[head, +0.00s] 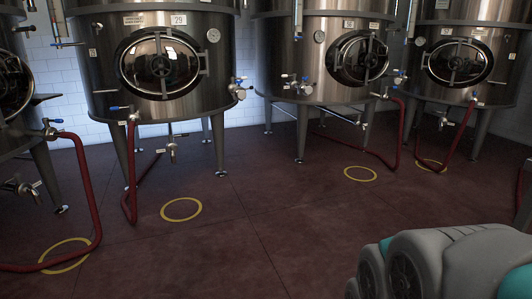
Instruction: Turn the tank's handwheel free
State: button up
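Several steel tanks stand on legs along the white wall. The tank marked with a number plate (150,95), left of centre, has an oval door with a dark handwheel (162,65) at its middle. A second tank (300,80) to the right has an oval door with a handwheel (364,62). A third tank at the right edge also has a door handwheel (457,62). Which tank the task means cannot be told. Part of my grey and teal arm shows at the bottom right, well apart from the tanks. My gripper is not in view.
Red hoses (84,180) run from valves down to the floor. Taps such as the one with a blue handle (237,87) jut from the tanks. Yellow rings (165,213) mark the dark red floor. The middle floor is clear.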

aim_at(370, 60)
jog(key=i+z, duration=0.15)
jog(key=i, duration=0.3)
jog(key=i+z, duration=0.2)
jog(key=i, duration=0.3)
jog(key=i+j+z, duration=0.15)
jog(key=i, duration=0.3)
jog(key=i+j+z, duration=0.2)
jog(key=i, duration=0.25)
jog(key=i+l+z, duration=0.2)
jog(key=i+z, duration=0.15)
jog(key=i, duration=0.25)
jog(key=i+z, duration=0.4)
jog(key=i, duration=0.25)
jog(key=i+j+z, duration=0.2)
jog(key=i+z, duration=0.15)
jog(key=i, duration=0.25)
